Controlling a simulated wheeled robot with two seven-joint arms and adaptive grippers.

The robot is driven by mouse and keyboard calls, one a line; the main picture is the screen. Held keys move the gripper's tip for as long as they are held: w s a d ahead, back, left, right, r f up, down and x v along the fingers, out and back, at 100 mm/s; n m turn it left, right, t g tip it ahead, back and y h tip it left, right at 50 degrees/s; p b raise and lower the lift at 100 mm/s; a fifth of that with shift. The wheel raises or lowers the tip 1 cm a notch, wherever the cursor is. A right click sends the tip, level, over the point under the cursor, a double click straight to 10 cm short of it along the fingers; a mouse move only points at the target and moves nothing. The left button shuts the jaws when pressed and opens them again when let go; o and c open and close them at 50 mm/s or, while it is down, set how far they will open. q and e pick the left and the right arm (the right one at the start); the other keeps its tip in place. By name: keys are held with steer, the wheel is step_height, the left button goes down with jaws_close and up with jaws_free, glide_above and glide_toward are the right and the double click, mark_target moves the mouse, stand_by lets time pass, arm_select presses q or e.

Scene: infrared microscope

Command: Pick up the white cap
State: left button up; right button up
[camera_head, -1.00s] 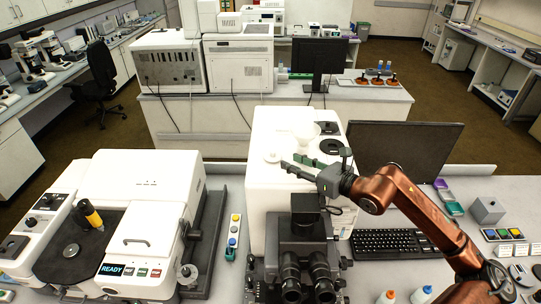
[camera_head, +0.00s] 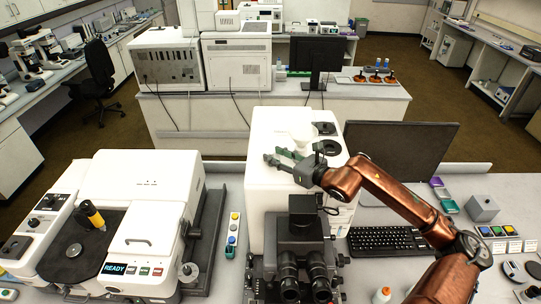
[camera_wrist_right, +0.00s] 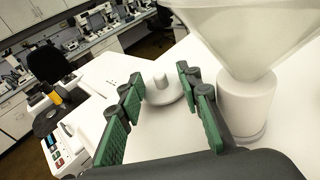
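The white cap (camera_wrist_right: 162,90), a flat round disc with a short knob, lies on the white top of the microscope housing (camera_head: 262,125). In the right wrist view it shows between and just beyond my right gripper's green-padded fingers (camera_wrist_right: 158,80). The fingers are spread, with nothing held. In the head view my right gripper (camera_head: 273,155) is over the housing top, and its fingers largely hide the cap. I cannot tell how high the fingers are above the cap. My left gripper is not in view.
A pale funnel (camera_wrist_right: 240,38) on a white holder (camera_wrist_right: 246,105) stands close beside the right finger. The black monitor (camera_head: 400,150) stands right of the housing. Microscope eyepieces (camera_head: 305,270) are in front. Another white instrument (camera_head: 140,190) is at left.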

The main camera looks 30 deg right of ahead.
steer(key=shift+c, duration=0.4)
jaws_close()
steer(key=shift+r+b, duration=0.5)
steer(key=shift+r, duration=0.35)
steer(key=s+a+r+b, duration=0.2)
steer(key=s+r+b, duration=0.2)
steer(key=s+r, duration=0.7)
steer(key=s, duration=0.2)
steer(key=shift+s+a+r, duration=0.15)
steer(key=shift+s, duration=0.25)
